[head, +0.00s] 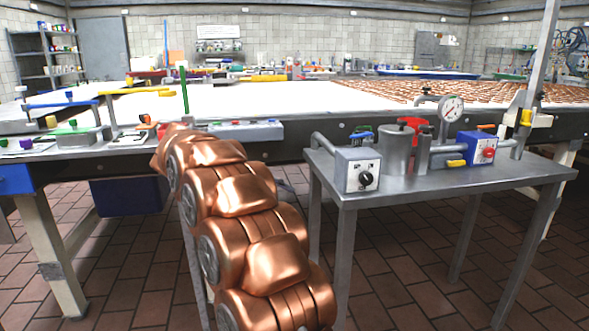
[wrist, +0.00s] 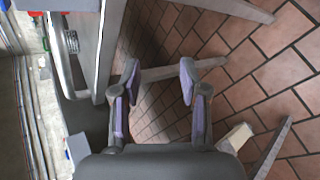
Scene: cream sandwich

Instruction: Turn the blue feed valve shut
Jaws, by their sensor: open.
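A small blue handle (head: 362,129) shows in the head view on the small grey metal table (head: 440,179), behind a grey box with a black knob. It looks like the blue feed valve, but it is partly hidden and its turn position cannot be told. A longer blue bar handle (head: 62,104) lies at the far left of the big table, so I cannot be sure which is the feed valve. My gripper (wrist: 158,82) is open in the wrist view, with purple pads apart and only floor between them. In the head view my copper arm hides it.
The grey box (head: 357,169), a steel pot (head: 396,153), a red-handled valve (head: 413,124), a gauge (head: 451,108) and a blue box with a red face (head: 474,147) crowd the small table. A long white belt (head: 290,99) runs behind. Table legs stand on tiled floor.

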